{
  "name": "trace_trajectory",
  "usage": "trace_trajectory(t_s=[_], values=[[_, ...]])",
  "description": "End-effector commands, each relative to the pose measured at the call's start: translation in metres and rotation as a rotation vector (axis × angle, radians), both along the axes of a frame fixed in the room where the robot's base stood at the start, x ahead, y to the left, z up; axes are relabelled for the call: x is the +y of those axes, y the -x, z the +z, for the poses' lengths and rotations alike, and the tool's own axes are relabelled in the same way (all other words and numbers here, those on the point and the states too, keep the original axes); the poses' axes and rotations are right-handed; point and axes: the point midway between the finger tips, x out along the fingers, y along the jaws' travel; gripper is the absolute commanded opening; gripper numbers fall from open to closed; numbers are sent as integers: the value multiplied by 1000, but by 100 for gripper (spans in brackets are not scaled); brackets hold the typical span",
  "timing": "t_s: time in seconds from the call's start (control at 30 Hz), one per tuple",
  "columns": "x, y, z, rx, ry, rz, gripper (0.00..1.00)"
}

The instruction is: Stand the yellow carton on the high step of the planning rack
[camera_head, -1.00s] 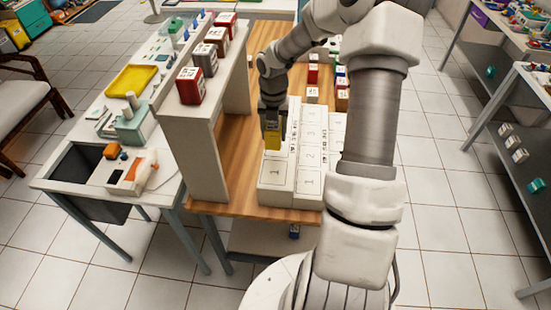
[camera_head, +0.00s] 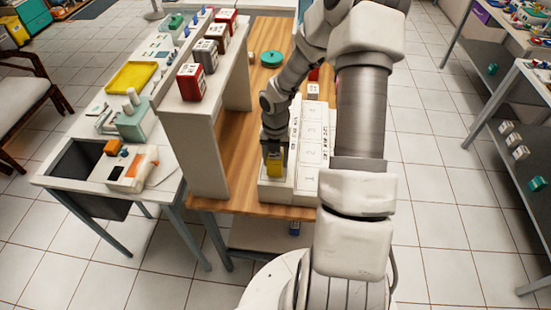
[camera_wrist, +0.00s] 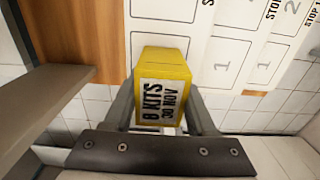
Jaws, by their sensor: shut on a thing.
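The yellow carton (camera_head: 275,168) is gripped in my gripper (camera_head: 274,155), close to the near left part of the white planning rack (camera_head: 312,178). In the wrist view the yellow carton (camera_wrist: 163,64) sits between the two fingers, its white label reading "8 KITS 30 NOV". The planning rack (camera_wrist: 222,62) shows behind it, with numbered cells and lettered step faces. I cannot tell whether the carton's underside touches the rack. My arm hides part of the rack's right and far side.
A tall white shelf (camera_head: 198,135) stands left of the rack, carrying red and grey-brown cartons (camera_head: 191,82). Bare wooden tabletop (camera_head: 239,165) lies between shelf and rack. A teal round object (camera_head: 271,58) lies farther back.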

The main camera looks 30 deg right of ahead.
Motion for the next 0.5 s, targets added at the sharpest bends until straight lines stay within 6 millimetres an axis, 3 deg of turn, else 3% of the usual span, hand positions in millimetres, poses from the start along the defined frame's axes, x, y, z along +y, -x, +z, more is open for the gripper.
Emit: trace_trajectory(t_s=[0.1,0.13,0.2,0.3,0.5], values=[[0,0,-3,0,0,0,0],[0,0,-3,0,0,0,59],[0,0,-2,0,0,-1,71],[0,0,-2,0,0,0,87],[0,0,-2,0,0,0,87]])
